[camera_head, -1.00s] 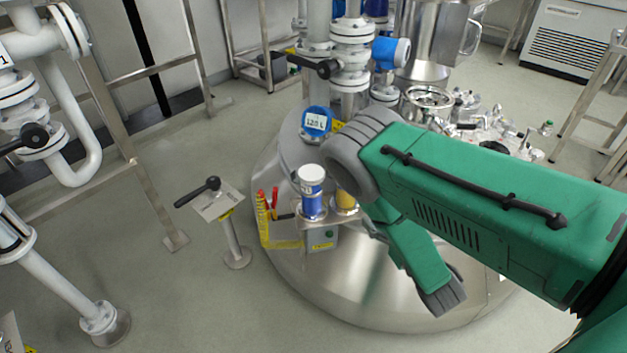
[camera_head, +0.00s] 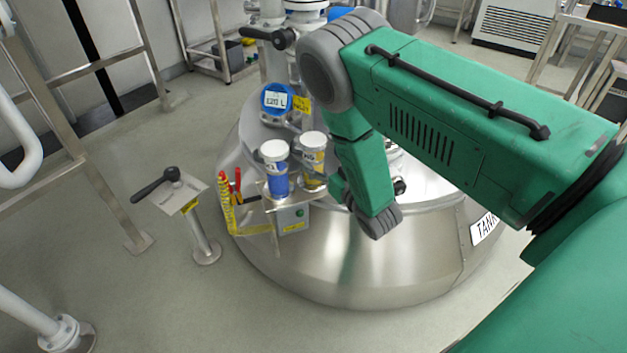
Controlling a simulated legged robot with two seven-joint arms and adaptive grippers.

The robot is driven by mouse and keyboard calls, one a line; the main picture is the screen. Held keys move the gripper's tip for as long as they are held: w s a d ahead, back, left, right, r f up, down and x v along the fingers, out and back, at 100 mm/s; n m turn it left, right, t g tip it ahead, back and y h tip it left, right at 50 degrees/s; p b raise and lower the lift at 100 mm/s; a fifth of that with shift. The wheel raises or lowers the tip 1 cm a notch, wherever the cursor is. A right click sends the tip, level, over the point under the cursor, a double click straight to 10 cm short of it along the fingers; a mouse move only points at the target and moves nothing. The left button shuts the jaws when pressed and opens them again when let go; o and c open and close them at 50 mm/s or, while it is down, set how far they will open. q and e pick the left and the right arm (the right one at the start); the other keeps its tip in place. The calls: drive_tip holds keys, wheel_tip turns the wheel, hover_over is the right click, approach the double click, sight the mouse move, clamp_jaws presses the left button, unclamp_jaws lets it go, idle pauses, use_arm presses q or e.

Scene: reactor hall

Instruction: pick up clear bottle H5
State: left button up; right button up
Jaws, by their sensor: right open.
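Two white-capped bottles stand upright side by side on a small bracket (camera_head: 300,199) on the steel tank: one with blue (camera_head: 275,180), one with yellow (camera_head: 313,165). I cannot read H5 on either, so I cannot tell which is the clear bottle H5. My right arm reaches in from the right and bends down beside them. My right gripper (camera_head: 338,187) shows only in small part, just right of the yellow bottle, mostly hidden by my forearm; it is open. Whether it touches the bottle is unclear. My left gripper is not in view.
Red-handled tools (camera_head: 233,183) and a yellow coiled cord (camera_head: 228,212) hang left of the bottles. A grey box (camera_head: 292,219) sits below them. A blue gauge (camera_head: 276,99) is behind. A lever stand (camera_head: 185,195) stands left, with clear floor around it.

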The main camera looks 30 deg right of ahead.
drive_tip(key=w, duration=0.2)
drive_tip(key=w+b, duration=0.1)
drive_tip(key=w, duration=0.1)
drive_tip(key=shift+a+f, duration=0.1)
drive_tip(key=shift+a, duration=0.3)
drive_tip(key=shift+w+d+b, duration=0.15)
drive_tip(key=shift+b, duration=0.15)
drive_tip(key=shift+d, duration=0.3)
drive_tip(key=shift+f, duration=0.1)
drive_tip(key=shift+c, duration=1.3)
drive_tip(key=shift+a, duration=0.15)
drive_tip(key=c, duration=1.4)
drive_tip(key=shift+a+r, duration=0.15)
drive_tip(key=shift+r, duration=0.05)
clamp_jaws()
